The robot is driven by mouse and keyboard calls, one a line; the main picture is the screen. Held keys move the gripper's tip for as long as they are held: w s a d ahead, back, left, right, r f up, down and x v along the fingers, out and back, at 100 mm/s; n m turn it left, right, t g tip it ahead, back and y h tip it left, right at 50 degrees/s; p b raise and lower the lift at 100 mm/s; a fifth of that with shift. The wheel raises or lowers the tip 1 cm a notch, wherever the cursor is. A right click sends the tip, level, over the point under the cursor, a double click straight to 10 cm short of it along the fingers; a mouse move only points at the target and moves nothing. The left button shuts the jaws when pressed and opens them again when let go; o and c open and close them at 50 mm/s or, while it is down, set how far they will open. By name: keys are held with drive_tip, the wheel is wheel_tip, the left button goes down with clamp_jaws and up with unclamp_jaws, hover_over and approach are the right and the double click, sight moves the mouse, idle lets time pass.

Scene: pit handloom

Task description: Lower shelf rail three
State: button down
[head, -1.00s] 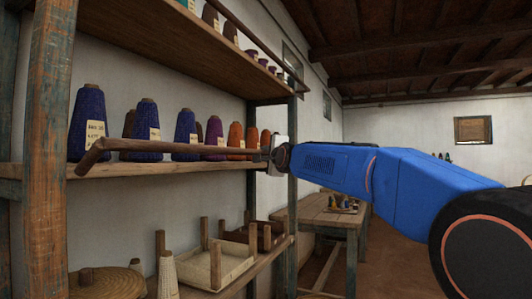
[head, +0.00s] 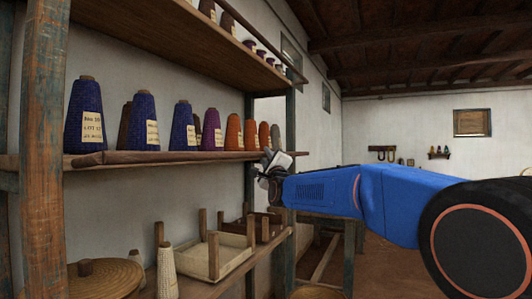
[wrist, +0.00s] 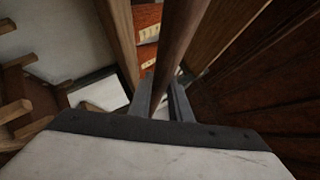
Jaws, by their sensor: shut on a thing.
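The shelf rail (head: 180,156), a long brown wooden bar, runs level along the front edge of the middle shelf (head: 130,169), in front of the feet of the yarn cones. Whether it touches the shelf I cannot tell. My gripper (head: 268,162) is at the rail's right end, beside the far shelf post. In the wrist view the rail (wrist: 181,38) passes between the two fingers of my gripper (wrist: 163,98), which are shut on it. The fingertips are small and partly hidden in the head view.
Several yarn cones (head: 142,122) in blue, purple and orange stand on the middle shelf. A thin rail (head: 262,38) runs before the top shelf. Lower down are a wooden frame tray (head: 215,262) and a round basket (head: 105,278). The far post (head: 291,120) stands close to my gripper.

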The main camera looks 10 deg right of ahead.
drive_tip(key=shift+w+a+f, duration=0.15)
drive_tip(key=shift+a+f, duration=0.05)
drive_tip(key=shift+f, duration=0.5)
drive_tip(key=c, duration=1.6)
unclamp_jaws()
drive_tip(key=shift+w+a, duration=0.1)
drive_tip(key=shift+a, duration=0.1)
drive_tip(key=shift+c, duration=0.2)
drive_tip(key=shift+d+r, duration=0.1)
drive_tip(key=shift+d, duration=0.05)
drive_tip(key=shift+s+d, duration=0.1)
drive_tip(key=shift+s, duration=0.6)
drive_tip(key=a+v, duration=0.1)
drive_tip(key=v, duration=1.5)
drive_tip(key=shift+d, duration=0.4)
drive_tip(key=shift+s, duration=0.1)
